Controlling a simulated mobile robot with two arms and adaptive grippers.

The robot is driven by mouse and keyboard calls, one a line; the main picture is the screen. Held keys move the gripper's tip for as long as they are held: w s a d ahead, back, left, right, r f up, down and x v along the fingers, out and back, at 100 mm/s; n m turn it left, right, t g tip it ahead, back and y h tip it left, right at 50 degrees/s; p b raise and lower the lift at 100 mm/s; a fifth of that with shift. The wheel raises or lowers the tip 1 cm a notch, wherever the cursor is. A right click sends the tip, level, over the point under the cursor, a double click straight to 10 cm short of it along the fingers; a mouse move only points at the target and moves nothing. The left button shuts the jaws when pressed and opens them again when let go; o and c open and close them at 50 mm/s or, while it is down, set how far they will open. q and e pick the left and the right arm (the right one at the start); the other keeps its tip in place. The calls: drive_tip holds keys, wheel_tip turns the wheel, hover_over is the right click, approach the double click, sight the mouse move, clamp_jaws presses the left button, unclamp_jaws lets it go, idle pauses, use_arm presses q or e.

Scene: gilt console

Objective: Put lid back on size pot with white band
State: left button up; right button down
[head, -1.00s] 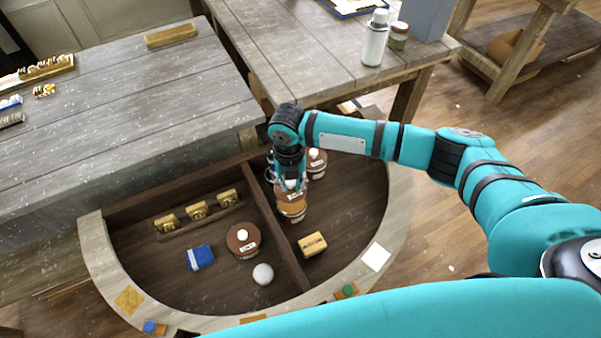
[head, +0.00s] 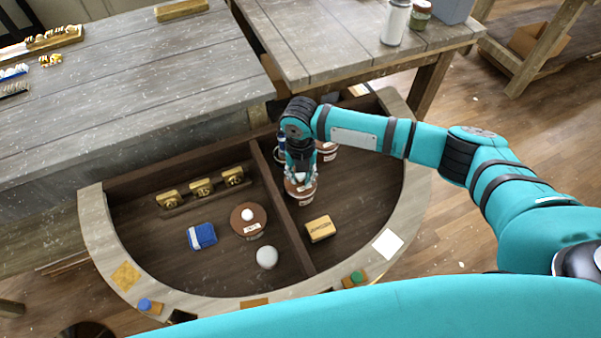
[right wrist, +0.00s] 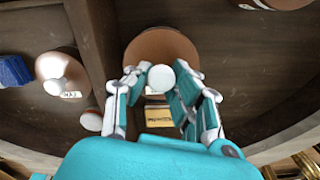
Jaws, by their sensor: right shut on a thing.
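My right gripper (head: 300,178) is shut on the white knob (right wrist: 161,78) of a round brown lid (right wrist: 160,45). The lid is level over a pot (head: 303,200) with a white label in the right compartment. It appears to sit on or very close to the pot's rim; the fingers hide part of the contact. Another brown-lidded pot (head: 249,221) with a white knob stands left of the divider, and a third pot (head: 327,152) stands behind my gripper, partly hidden. My left gripper is not in view.
A divider (head: 280,212) splits the half-round tray, bounded by a pale rim (head: 418,165). A yellow block (head: 320,229) lies in front of the pot.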

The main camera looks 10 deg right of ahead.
drive_tip(key=shift+p, duration=0.5)
idle(1.0)
drive_tip(key=shift+f, duration=0.15)
idle(0.8)
idle(0.5)
drive_tip(key=c, duration=0.6)
unclamp_jaws()
drive_tip(key=shift+r+p, duration=3.55)
